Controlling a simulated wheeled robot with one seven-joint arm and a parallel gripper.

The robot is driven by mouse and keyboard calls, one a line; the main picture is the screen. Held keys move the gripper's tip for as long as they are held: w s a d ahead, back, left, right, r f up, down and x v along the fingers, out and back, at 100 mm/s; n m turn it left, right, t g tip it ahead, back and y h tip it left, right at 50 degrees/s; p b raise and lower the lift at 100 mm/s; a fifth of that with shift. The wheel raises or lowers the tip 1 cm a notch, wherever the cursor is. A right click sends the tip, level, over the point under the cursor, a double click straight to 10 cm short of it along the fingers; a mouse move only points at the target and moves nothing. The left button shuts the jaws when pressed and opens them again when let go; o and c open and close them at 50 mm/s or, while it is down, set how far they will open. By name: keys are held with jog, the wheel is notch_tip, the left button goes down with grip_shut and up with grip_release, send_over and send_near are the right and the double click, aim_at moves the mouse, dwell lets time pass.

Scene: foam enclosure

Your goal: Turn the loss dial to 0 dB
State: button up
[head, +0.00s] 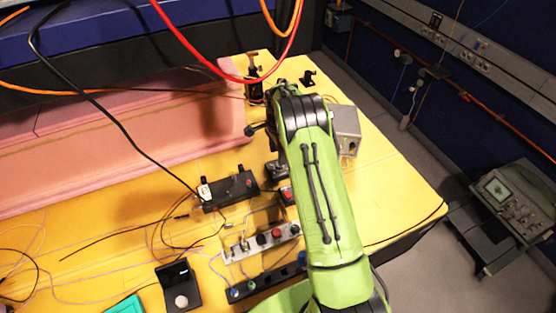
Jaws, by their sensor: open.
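No dial marked as loss or with dB can be made out at this size. A grey metal box (345,121) stands on the yellow table just right of my green arm, with a small round fitting on its front that I cannot identify. A pale panel strip (243,249) left of my arm carries several knobs, one red and one black. My arm reaches from the bottom over the table's right part. I cannot make out my gripper's fingers; the arm's far end covers that spot. What lies under the arm is hidden.
A long pink foam block (110,130) fills the table's back left. Red and orange cables hang overhead. The table (405,190) is mostly clear at right; an instrument (512,200) stands beyond it.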

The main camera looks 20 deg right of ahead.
jog(key=f, duration=0.4)
jog(key=shift+s+f, duration=0.1)
jog(key=shift+s, duration=0.15)
jog(key=shift+w+f, duration=0.1)
jog(key=shift+f, duration=0.2)
jog(key=shift+c, duration=0.4)
grip_shut()
